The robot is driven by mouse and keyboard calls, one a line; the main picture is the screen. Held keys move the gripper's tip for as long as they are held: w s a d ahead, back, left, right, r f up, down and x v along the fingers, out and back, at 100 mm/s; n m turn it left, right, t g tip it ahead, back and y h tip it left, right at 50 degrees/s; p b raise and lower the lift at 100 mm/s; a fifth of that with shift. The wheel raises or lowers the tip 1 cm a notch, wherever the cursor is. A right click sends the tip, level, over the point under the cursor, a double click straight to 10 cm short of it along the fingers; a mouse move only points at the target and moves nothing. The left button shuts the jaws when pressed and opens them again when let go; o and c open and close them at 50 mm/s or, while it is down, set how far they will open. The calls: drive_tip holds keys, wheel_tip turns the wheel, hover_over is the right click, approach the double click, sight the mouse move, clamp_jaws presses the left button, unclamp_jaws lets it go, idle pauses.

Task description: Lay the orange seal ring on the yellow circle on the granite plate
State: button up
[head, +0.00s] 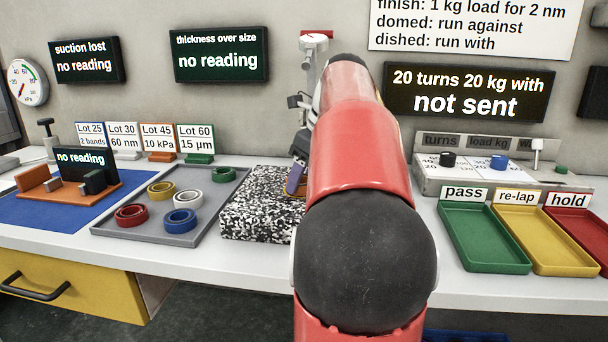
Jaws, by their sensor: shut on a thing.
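The speckled black-and-white granite plate (256,208) stands on the bench in the middle, its right part hidden behind my arm. My gripper (294,184) is over the granite plate, pointing down, beside my red arm. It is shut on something. A small bit of orange-yellow shows at the fingertips, low over the plate; the orange seal ring is probably there, but the arm hides most of it. I cannot tell whether it touches the plate. The yellow circle cannot be made out.
Left of the plate, a grey tray (212,205) holds several rings: red (131,216), yellow (160,191), white (185,199), blue (181,221) and green (223,174). A dial gauge (314,42) stands behind the plate. Green (485,266), yellow (533,269) and red trays lie right.

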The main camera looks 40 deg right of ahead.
drive_tip(key=o, duration=1)
drive_tip(key=shift+f, duration=0.1)
drive_tip(key=p+v, duration=0.1)
drive_tip(key=v, duration=1.1)
drive_tip(key=shift+p, duration=0.35)
